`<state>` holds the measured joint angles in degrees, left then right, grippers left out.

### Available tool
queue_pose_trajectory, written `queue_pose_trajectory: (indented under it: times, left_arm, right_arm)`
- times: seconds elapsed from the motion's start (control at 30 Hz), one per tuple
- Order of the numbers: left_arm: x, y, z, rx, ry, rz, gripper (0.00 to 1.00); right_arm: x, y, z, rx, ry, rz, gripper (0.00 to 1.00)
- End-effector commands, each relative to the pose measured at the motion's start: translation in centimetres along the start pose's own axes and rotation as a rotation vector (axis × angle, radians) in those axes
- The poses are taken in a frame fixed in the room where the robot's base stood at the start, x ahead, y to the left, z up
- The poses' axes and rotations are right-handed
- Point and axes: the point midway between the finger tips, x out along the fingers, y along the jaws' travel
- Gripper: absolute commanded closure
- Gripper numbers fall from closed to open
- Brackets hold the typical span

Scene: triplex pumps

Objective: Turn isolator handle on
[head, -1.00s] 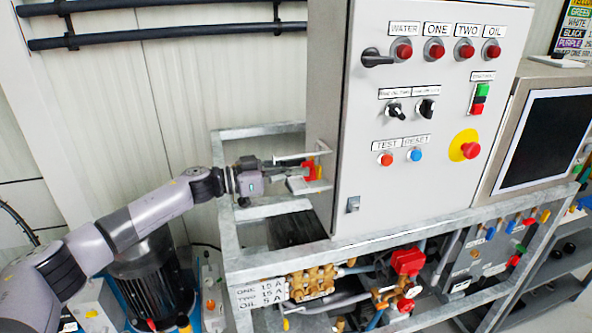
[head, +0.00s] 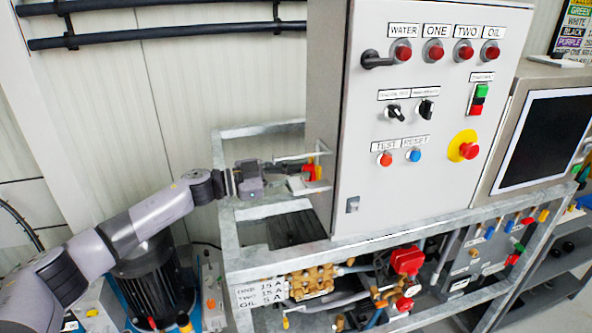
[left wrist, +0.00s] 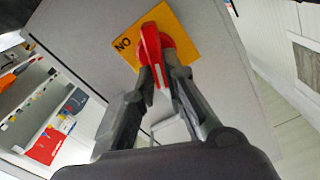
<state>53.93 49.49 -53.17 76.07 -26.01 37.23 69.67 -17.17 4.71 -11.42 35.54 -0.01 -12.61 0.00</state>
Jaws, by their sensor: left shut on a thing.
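The isolator handle (left wrist: 152,48) is red and sits on a yellow plate (left wrist: 186,30) with black lettering. In the head view the red handle (head: 309,173) shows small on the left side wall of the grey control cabinet. My left gripper (head: 299,171) reaches it from the left, level with it. In the left wrist view the fingers of my left gripper (left wrist: 164,76) are closed on the red handle, one on each side. The handle points down toward the gripper in that view. The fingers hide part of its lower end. My right gripper is in neither view.
The cabinet front (head: 430,180) carries lamps, switches and a red stop button (head: 470,151). A metal frame (head: 232,205) surrounds the gripper's area. A dark motor (head: 150,280) stands below my left arm. A screen (head: 545,140) is at the right.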

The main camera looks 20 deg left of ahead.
Motion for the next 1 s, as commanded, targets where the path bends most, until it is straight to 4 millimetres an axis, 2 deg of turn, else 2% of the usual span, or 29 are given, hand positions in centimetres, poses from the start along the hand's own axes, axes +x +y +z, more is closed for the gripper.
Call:
queue_pose_trajectory:
  times: [0.47, 1.0]
  left_arm:
    - [0.0, 0.8, 0.3, 0.455, 0.001, -0.001, 1.0]
    - [0.0, 1.5, 0.9, 0.941, 0.002, 0.0, 1.0]
  right_arm:
    - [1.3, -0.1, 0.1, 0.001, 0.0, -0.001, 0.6]
    - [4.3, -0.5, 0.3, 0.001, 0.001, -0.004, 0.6]
